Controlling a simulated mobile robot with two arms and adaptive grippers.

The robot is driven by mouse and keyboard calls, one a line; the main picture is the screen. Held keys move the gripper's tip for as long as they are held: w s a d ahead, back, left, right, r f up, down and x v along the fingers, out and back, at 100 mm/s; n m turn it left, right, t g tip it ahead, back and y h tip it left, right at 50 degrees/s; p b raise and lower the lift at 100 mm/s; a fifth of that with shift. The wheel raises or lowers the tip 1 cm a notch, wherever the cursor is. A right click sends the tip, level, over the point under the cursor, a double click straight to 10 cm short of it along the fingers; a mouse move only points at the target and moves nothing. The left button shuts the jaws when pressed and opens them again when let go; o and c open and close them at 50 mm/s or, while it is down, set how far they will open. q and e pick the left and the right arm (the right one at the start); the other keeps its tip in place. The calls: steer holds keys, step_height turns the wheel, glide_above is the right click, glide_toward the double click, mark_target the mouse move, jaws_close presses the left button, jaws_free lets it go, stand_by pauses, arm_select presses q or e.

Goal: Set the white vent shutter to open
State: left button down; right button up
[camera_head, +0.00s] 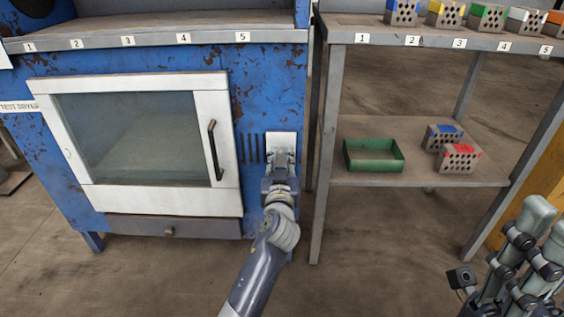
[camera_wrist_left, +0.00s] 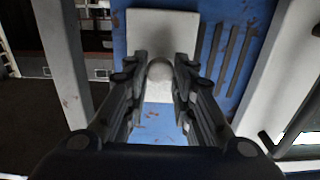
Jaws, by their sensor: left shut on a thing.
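The white vent shutter (camera_head: 281,140) is a pale upright plate on the blue dryer front, right of the glass door. Dark vertical vent slots (camera_head: 249,148) show uncovered to its left. In the left wrist view the shutter plate (camera_wrist_left: 160,23) has a round knob (camera_wrist_left: 160,70), and the slots (camera_wrist_left: 225,55) lie to the plate's right. My left gripper (camera_head: 281,163) is at the shutter, its fingers shut on the knob from both sides. It hides the plate's lower part in the head view. My right gripper (camera_head: 522,255) is at the lower right, away from the shutter, its jaw opening unclear.
The dryer door (camera_head: 140,145) is closed, with a dark handle (camera_head: 215,150) left of the slots. A metal shelf rack (camera_head: 322,130) stands close on the right, holding a green tray (camera_head: 373,166) and hollow bricks (camera_head: 459,160). More bricks (camera_head: 446,14) sit on its top.

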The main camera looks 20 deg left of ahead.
arm_select(q)
steer(key=shift+d, duration=0.2)
steer(key=c, duration=1.4)
jaws_free()
steer(key=shift+d, duration=0.1)
steer(key=shift+o, duration=0.2)
steer(key=shift+w, duration=0.1)
steer(key=shift+r, duration=0.1)
step_height(320, 180, up, 10)
steer(key=shift+f, duration=0.1)
